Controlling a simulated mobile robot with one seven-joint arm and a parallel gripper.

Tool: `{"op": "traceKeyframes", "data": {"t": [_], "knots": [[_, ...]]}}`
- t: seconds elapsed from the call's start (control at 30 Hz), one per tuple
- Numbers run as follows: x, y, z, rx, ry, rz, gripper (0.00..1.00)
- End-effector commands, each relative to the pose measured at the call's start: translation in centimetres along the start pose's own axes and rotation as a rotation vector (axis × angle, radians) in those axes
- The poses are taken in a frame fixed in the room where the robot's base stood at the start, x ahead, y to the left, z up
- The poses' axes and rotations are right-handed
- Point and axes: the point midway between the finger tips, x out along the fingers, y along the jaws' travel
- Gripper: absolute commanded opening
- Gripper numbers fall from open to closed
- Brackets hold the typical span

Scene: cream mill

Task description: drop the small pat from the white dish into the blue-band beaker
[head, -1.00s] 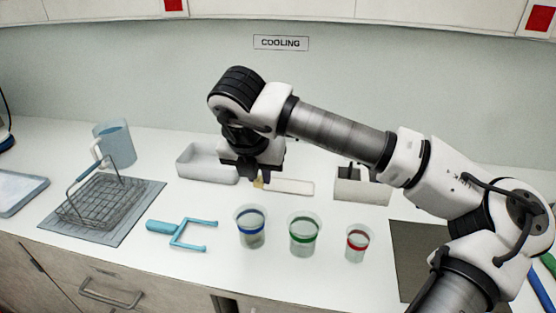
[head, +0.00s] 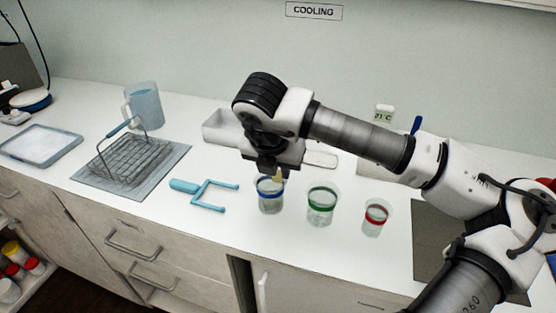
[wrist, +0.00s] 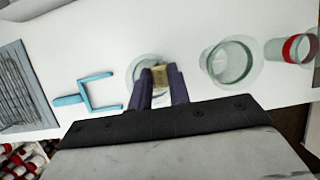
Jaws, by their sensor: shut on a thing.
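My gripper (head: 277,175) is shut on the small pat (head: 279,174), a little pale yellow block. It holds the pat above the mouth of the blue-band beaker (head: 270,197). In the wrist view the pat (wrist: 160,74) sits between the dark fingertips (wrist: 160,82), and the glass rim of the blue-band beaker (wrist: 136,64) shows around and behind them. How far the pat is above the rim is hard to tell. The white dish (head: 219,127) is behind the gripper, partly hidden by it.
The green-band beaker (head: 321,206) and the smaller red-band beaker (head: 374,218) stand to the right. A blue forked tool (head: 205,191) lies to the left. Beyond it are a wire basket (head: 130,160) on a grey mat and a blue jug (head: 144,106).

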Motion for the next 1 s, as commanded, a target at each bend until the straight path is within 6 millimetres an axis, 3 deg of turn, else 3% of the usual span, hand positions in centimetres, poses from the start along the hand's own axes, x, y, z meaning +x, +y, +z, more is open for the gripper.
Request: {"op": "traceKeyframes", "data": {"t": [0.27,0.3,0.47,0.8,1.0], "knots": [[0.2,0.0,-0.1,0.000,0.000,0.000,0.00],[0.2,0.0,-0.1,0.000,0.000,0.000,0.22],[0.2,0.0,-0.1,0.000,0.000,0.000,0.43],[-0.1,0.0,-0.1,0.000,-0.002,0.000,0.44],[-2.8,0.0,-0.1,-0.001,-0.005,-0.001,0.44]]}}
